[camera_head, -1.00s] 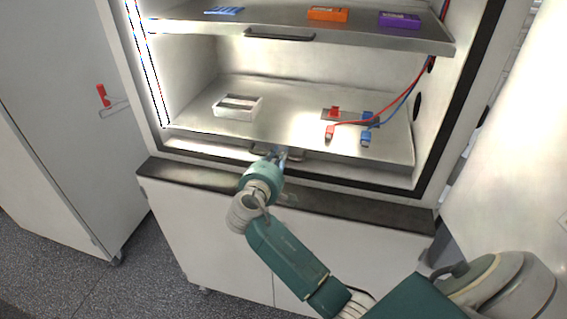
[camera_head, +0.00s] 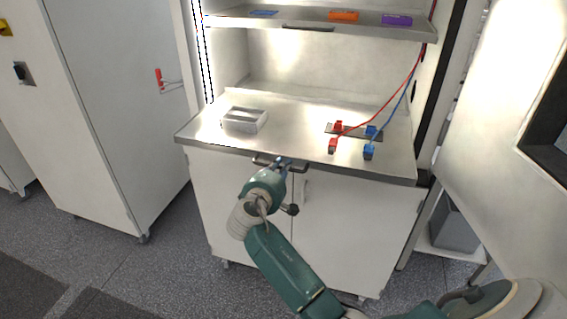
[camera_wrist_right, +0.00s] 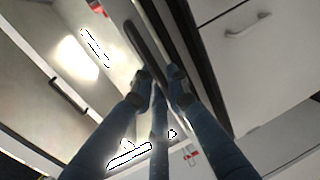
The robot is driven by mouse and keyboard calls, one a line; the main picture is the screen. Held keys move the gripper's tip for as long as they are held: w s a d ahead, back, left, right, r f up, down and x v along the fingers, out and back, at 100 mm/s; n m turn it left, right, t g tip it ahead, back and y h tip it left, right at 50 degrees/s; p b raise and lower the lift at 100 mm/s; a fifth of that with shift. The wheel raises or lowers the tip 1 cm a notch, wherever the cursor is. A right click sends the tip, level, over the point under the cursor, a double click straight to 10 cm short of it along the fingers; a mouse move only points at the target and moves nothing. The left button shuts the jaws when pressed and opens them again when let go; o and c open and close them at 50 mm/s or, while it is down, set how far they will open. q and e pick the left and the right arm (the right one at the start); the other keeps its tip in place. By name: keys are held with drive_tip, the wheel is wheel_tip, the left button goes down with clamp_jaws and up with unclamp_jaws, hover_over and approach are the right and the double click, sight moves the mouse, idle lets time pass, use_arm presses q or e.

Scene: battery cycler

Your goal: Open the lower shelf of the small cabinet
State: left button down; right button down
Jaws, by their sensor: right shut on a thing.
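The lower shelf (camera_head: 290,138) of the small cabinet is slid out, and its front edge juts past the lower cabinet doors. Its handle (camera_head: 260,160) is on the front edge. My right gripper (camera_head: 283,166) is shut on the shelf handle. In the right wrist view the blue-grey fingertips (camera_wrist_right: 160,76) close at the dark handle bar (camera_wrist_right: 143,46). The fingers hide part of the handle. My left gripper is not in view.
The upper shelf (camera_head: 235,22) carries blue, orange and purple items. A tall cabinet (camera_head: 115,90) stands left. Grey floor is free in front.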

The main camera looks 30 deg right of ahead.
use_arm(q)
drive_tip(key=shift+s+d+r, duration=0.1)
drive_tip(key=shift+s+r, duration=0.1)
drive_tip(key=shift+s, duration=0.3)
use_arm(e)
drive_tip(key=v, duration=0.2)
drive_tip(key=shift+s+a+f, duration=0.25)
drive_tip(key=c, duration=1.7)
unclamp_jaws()
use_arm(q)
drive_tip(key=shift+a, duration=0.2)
use_arm(e)
drive_tip(key=v, duration=1.2)
drive_tip(key=shift+w, duration=0.1)
